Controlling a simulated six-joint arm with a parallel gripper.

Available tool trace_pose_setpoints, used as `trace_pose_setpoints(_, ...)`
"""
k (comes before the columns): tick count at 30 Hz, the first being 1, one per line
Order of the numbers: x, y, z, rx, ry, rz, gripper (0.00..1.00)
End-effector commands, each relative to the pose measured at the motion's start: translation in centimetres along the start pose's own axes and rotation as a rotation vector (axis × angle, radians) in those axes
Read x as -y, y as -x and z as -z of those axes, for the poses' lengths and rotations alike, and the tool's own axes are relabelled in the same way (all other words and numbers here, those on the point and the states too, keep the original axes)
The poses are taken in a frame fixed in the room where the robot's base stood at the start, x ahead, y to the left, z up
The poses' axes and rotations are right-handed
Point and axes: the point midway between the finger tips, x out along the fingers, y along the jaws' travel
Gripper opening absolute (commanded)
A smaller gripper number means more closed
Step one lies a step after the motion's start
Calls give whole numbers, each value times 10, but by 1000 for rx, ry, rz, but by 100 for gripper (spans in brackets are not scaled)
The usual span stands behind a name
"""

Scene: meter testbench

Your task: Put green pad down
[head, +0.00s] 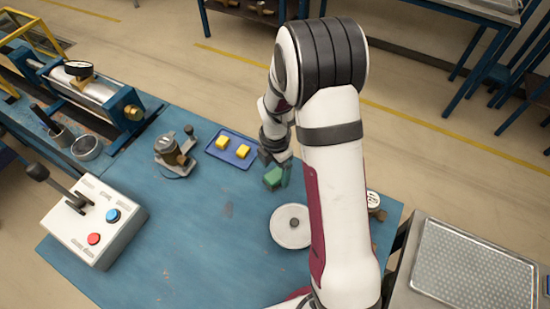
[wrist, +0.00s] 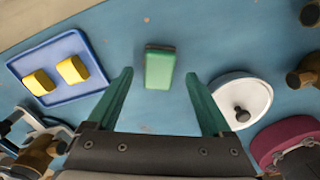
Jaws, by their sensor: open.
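The green pad (wrist: 160,68) is a small green block with a dark far edge. In the wrist view it lies beyond and between the fingertips, with blue table showing on both sides of it. My gripper (wrist: 158,78) is open, its two green fingers apart and neither touching the pad in this view. In the head view the green pad (head: 273,178) shows just below my gripper (head: 275,162), over the blue table right of the blue tray. The head view does not clearly show whether the pad rests on the table.
A blue tray (head: 217,150) with two yellow blocks lies to the left. A round white lid with a dark knob (head: 280,227) is in front. A brass fitting (head: 172,155) stands left of the tray. A control box (head: 75,235) is at the left. The blue table's middle is clear.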

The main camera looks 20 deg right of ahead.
Motion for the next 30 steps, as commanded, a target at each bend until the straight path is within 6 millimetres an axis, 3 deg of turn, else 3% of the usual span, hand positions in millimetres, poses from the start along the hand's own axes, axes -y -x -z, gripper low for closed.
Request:
trace_pose_setpoints(1, -2, 17, -1, 3, -1, -7, 84)
trace_pose_setpoints(6, -1, 64, 0, 3, 1, -6, 84)
trace_pose_setpoints(11, -1, 88, 0, 1, -1, -3, 84)
trace_pose_setpoints(14, 9, 107, 8, -5, -140, -6, 84)
trace_pose_setpoints(17, 44, 144, 36, -31, -595, -8, 84)
trace_pose_setpoints(19, 80, 167, 63, -60, -1022, 7, 84)
trace_pose_setpoints(24, 158, 190, 119, -112, -1930, 88, 84)
trace_pose_setpoints(27, 185, 189, 138, -120, -2257, 138, 84)
trace_pose_setpoints(30, 197, 188, 147, -121, -2412, 166, 84)
